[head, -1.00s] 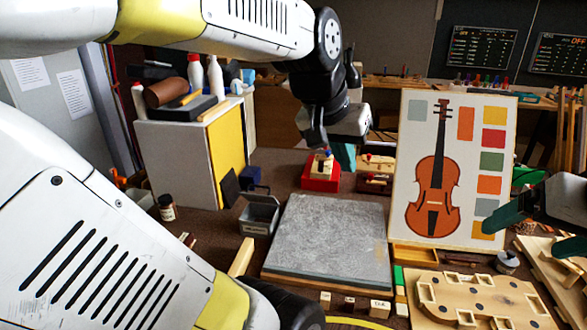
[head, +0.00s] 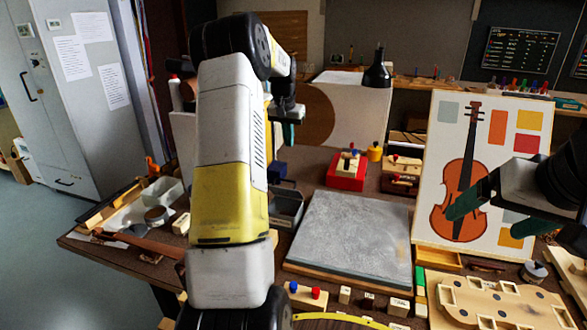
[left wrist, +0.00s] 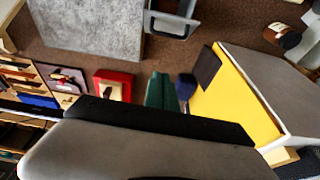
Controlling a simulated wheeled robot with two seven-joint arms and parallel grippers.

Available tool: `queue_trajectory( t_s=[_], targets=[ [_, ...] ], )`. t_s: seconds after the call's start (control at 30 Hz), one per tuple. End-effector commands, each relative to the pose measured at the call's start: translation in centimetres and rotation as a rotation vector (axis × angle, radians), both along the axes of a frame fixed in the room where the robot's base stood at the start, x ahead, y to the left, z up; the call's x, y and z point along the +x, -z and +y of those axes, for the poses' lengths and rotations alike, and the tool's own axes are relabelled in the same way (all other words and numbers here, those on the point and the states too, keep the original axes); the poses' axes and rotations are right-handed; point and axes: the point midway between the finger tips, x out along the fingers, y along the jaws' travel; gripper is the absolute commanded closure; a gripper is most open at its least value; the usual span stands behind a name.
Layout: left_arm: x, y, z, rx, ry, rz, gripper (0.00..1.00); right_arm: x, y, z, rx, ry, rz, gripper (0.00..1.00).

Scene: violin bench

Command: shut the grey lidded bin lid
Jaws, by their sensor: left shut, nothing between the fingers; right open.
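The grey lidded bin (head: 287,210) stands left of the grey slab in the head view, partly hidden behind my left arm. Its open inside shows from above, and its lid is not shut over it. The bin also shows at the top edge of the left wrist view (left wrist: 172,22), cut off by the frame. My left gripper (head: 289,133) is shut and empty, up beyond the bin in the head view. Its teal fingers (left wrist: 160,90) point at the table space near the bin in the left wrist view. My right gripper (head: 482,216) is open before the violin board.
The grey slab (head: 352,238) lies right of the bin. A red box (head: 347,172) stands behind the slab. A yellow-sided cabinet (left wrist: 240,95) and a dark jar (left wrist: 282,36) are near the bin. The violin board (head: 480,170) stands at right.

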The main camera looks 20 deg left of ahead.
Motion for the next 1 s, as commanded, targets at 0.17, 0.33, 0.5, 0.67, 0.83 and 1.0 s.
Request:
queue_trajectory(
  t_s=[0.17,0.33,0.5,0.67,0.83,1.0],
  targets=[
    [0.6,1.4,0.5,0.0,-0.002,0.006,1.0,0.0,0.0,0.0,0.0,0.0,0.0,0.12],
    [1.2,4.1,0.5,-0.001,-0.003,0.009,1.0,0.0,0.0,0.0,0.0,0.0,0.0,0.12],
    [2.2,7.7,0.6,-0.001,-0.001,0.009,1.0,0.0,0.0,0.0,0.0,0.0,0.0,0.12],
    [3.0,10.9,0.7,-0.001,-0.002,0.007,1.0,0.0,0.0,0.0,0.0,0.0,0.0,0.12],
    [0.7,11.6,0.7,0.0,-0.003,0.006,1.0,0.0,0.0,0.0,0.0,0.0,0.0,0.12],
    [-0.3,12.1,0.6,0.0,-0.003,0.004,1.0,0.0,0.0,0.0,0.0,0.0,0.0,0.12]
  ],
)
